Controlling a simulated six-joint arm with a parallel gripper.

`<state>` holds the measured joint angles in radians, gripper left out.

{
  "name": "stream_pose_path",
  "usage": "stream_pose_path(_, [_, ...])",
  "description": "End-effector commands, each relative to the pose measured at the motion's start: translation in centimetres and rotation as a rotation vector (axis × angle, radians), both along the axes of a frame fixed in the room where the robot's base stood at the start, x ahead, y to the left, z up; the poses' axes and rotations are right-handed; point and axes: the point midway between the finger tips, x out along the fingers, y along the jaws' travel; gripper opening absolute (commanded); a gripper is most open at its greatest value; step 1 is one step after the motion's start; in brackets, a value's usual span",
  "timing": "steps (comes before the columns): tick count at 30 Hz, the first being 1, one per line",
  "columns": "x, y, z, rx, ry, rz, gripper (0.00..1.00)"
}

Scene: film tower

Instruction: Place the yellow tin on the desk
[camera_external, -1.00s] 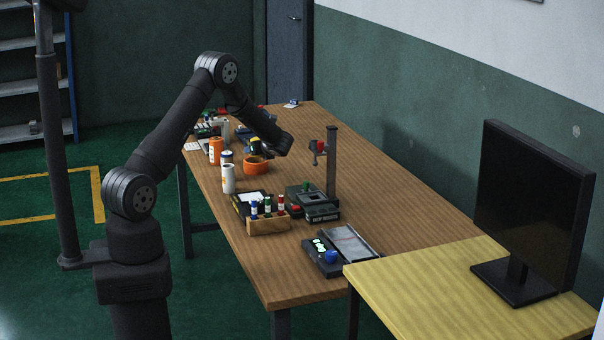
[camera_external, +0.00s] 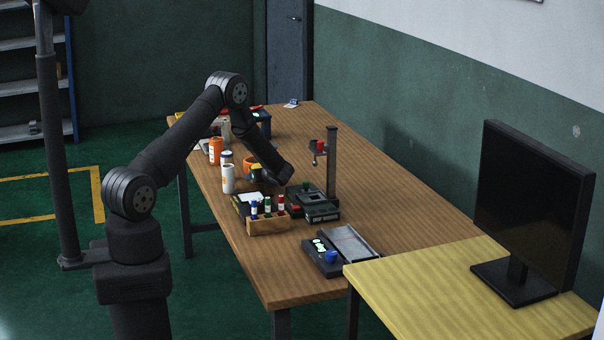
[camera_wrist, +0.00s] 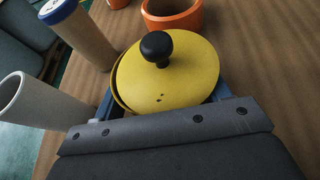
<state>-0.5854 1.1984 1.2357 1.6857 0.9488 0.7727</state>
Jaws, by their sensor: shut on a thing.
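The yellow tin (camera_wrist: 195,75) has a round lid with a black knob. It sits between the blue fingers of my gripper (camera_wrist: 166,97), which is shut on it. In the external view my gripper (camera_external: 262,175) is low over the wooden desk (camera_external: 385,205), between the white cylinder and the black device. The tin (camera_external: 255,171) shows there only as a small patch of yellow, mostly hidden by my wrist. I cannot tell whether its base touches the desk.
An orange bowl (camera_external: 249,160) is close behind the tin. A white cylinder (camera_external: 228,180) and a blue-capped one (camera_wrist: 75,30) stand to its left. A bottle rack (camera_external: 268,224), a black device (camera_external: 316,205) and a post (camera_external: 331,165) are nearby.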

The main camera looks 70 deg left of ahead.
Motion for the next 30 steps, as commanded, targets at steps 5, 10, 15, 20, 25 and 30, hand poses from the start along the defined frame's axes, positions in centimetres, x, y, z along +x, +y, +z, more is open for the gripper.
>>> stream_pose_path(5, [0.0, 0.0, -0.3, 0.002, -0.001, -0.001, 0.33])
stream_pose_path(10, [0.0, 0.0, -0.3, 0.001, -0.001, -0.001, 0.33])
stream_pose_path(15, [0.0, 0.0, -0.3, 0.001, -0.001, -0.001, 0.33])
stream_pose_path(20, [0.0, 0.0, -0.5, 0.001, -0.001, 0.0, 0.33])
stream_pose_path(25, [0.0, 0.0, -0.9, 0.001, 0.0, 0.0, 0.33])
stream_pose_path(30, [0.0, 0.0, -1.2, 0.001, 0.0, 0.0, 0.33])
